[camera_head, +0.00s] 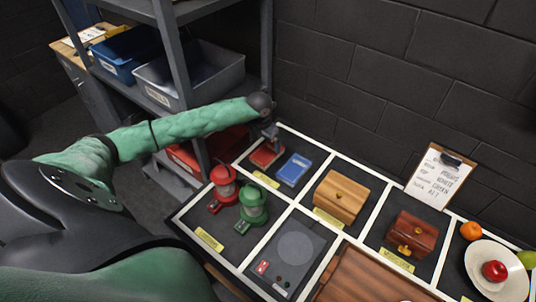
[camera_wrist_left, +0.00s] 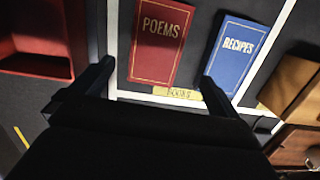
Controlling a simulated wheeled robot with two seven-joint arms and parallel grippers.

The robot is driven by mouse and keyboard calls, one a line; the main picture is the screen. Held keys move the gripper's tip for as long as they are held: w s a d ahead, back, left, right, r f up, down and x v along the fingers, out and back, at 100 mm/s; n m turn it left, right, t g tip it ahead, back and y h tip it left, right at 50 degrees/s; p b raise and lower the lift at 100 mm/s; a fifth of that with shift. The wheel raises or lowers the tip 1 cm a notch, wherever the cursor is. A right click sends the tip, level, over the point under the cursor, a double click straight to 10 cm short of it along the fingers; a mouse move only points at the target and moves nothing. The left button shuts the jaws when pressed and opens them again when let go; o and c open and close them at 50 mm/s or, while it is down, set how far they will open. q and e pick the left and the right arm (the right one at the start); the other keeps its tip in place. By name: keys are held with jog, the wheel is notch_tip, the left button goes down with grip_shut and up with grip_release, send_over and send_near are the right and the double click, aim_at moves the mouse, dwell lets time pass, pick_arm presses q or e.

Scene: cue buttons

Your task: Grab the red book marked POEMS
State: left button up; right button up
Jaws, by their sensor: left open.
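The red book marked POEMS (camera_wrist_left: 158,48) lies flat in the back left compartment of the table. It also shows in the head view (camera_head: 266,156), partly covered by my gripper. The blue book marked RECIPES (camera_wrist_left: 240,52) lies to its right, and shows in the head view too (camera_head: 294,170). My left gripper (camera_head: 270,138) is above the red book's far end in the head view. In the left wrist view its two fingers (camera_wrist_left: 155,88) are spread apart with nothing between them held. My right gripper is in neither view.
A yellow label (camera_wrist_left: 178,93) lies in front of the books. Red and green lanterns (camera_head: 252,205) stand nearby, and a wooden box (camera_head: 341,197) sits to the right. A grey shelf post (camera_head: 265,45) and the block wall (camera_head: 400,80) bound the back.

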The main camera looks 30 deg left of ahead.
aim_at(267, 152)
pick_arm(q)
jog(key=shift+w+f, duration=0.15)
jog(key=shift+f, duration=0.35)
jog(key=shift+w+f, duration=0.15)
jog(key=shift+f, duration=0.35)
jog(key=shift+f+b, duration=0.4)
jog(key=shift+f, duration=0.05)
jog(key=f, duration=0.3)
jog(key=w+f+b, duration=0.1)
jog(key=shift+w+a+f, duration=0.1)
jog(key=shift+a+f, duration=0.15)
jog(key=shift+f, duration=0.2)
jog(key=c, duration=1.1)
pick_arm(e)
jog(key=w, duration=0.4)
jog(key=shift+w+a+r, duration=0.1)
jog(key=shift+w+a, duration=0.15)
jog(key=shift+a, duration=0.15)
